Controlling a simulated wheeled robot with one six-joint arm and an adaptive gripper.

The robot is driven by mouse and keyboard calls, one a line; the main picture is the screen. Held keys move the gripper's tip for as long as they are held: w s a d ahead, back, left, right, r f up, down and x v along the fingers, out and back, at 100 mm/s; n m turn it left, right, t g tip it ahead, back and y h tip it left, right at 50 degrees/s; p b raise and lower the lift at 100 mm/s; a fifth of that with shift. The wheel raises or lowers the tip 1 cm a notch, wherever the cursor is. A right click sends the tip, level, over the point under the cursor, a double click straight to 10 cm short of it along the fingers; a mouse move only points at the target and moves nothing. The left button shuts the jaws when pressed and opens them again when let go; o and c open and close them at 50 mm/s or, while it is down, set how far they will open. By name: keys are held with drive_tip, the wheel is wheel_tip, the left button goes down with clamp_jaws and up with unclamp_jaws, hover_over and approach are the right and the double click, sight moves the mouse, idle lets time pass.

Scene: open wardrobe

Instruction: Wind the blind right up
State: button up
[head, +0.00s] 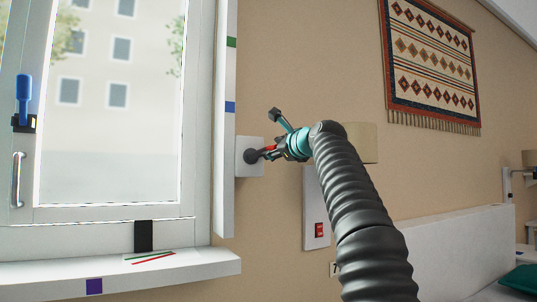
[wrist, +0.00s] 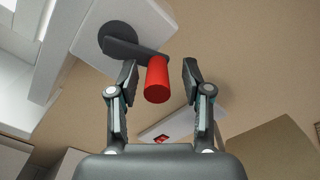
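The winder is a white box (head: 249,157) on the wall just right of the window frame. It has a dark round hub (wrist: 117,39), a dark crank arm (wrist: 136,50) and a red handle (wrist: 157,80). My gripper (head: 272,144) is at the crank. In the wrist view it is open, with one finger on each side of the red handle. The left finger is close to the handle and crank arm; contact cannot be told. A gap shows at the right finger. The window (head: 112,100) shows a building outside; no blind cloth is in view.
The sill (head: 200,262) juts out below the window. A white panel with a red switch (head: 319,230) is on the wall below my arm. A patterned hanging (head: 432,62) is at upper right. A white headboard (head: 455,250) and a lamp (head: 531,160) are at right.

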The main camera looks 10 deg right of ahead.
drive_tip(key=shift+f, duration=0.1)
idle(0.3)
drive_tip(key=shift+s+f, duration=0.1)
drive_tip(key=shift+s, duration=0.05)
drive_tip(key=b+v, duration=0.3)
drive_tip(key=v, duration=0.4)
drive_tip(key=shift+s+b, duration=0.25)
drive_tip(key=shift+b, duration=0.1)
drive_tip(key=shift+d, duration=0.1)
idle(0.4)
